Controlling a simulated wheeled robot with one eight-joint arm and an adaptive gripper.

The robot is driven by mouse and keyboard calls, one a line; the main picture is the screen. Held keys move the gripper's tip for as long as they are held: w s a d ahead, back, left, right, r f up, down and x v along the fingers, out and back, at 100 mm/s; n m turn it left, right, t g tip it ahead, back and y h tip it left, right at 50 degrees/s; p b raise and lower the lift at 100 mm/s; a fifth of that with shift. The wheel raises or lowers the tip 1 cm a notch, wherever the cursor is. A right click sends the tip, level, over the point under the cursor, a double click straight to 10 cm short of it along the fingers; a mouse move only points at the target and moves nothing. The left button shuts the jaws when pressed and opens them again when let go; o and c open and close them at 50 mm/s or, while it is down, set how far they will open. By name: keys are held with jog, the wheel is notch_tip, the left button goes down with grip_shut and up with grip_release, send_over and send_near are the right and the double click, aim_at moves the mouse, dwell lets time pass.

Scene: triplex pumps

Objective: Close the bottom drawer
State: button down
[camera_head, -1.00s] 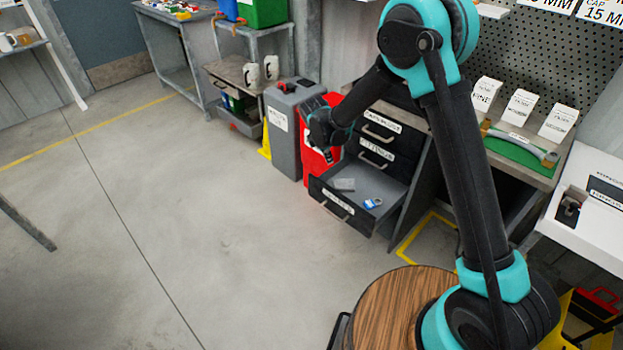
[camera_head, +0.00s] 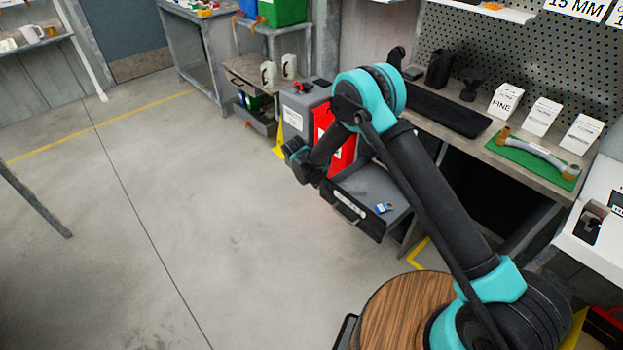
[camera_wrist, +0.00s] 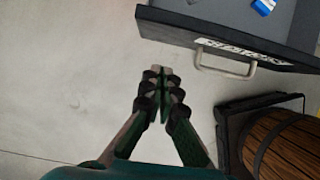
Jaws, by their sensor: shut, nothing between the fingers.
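The bottom drawer (camera_head: 349,211) is pulled out from under the workbench, with a label and a bar handle on its dark front. In the wrist view the drawer front (camera_wrist: 185,29) crosses the top right, and its pale handle (camera_wrist: 226,69) shows clearly. A blue-and-white item (camera_head: 384,208) and a faint grey item lie inside. My gripper (camera_wrist: 160,71) is shut and empty, outside the drawer and to the left of the handle, apart from it in the picture. In the head view my forearm hides the upper drawers and part of the cabinet.
The workbench above holds a green mat (camera_head: 520,158) with a curved pipe, and white boxes (camera_head: 543,116). The floor (camera_head: 200,220) in front and left is clear.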

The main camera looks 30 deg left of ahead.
aim_at(323, 181)
jog(key=shift+w+d+f, duration=0.2)
jog(key=shift+w+d, duration=0.1)
jog(key=shift+w, duration=0.4)
jog(key=shift+w+d+f, duration=0.25)
jog(key=shift+w, duration=0.45)
jog(key=shift+w+d+f, duration=0.2)
jog(key=shift+w+d, duration=0.1)
jog(key=shift+w, duration=0.4)
jog(key=shift+w+d, duration=0.1)
jog(key=shift+w, duration=0.05)
jog(key=w+d, duration=0.3)
jog(key=w, duration=0.6)
jog(key=w+d, duration=0.4)
jog(key=w, duration=0.4)
jog(key=shift+w+d, duration=0.2)
jog(key=shift+w, duration=0.2)
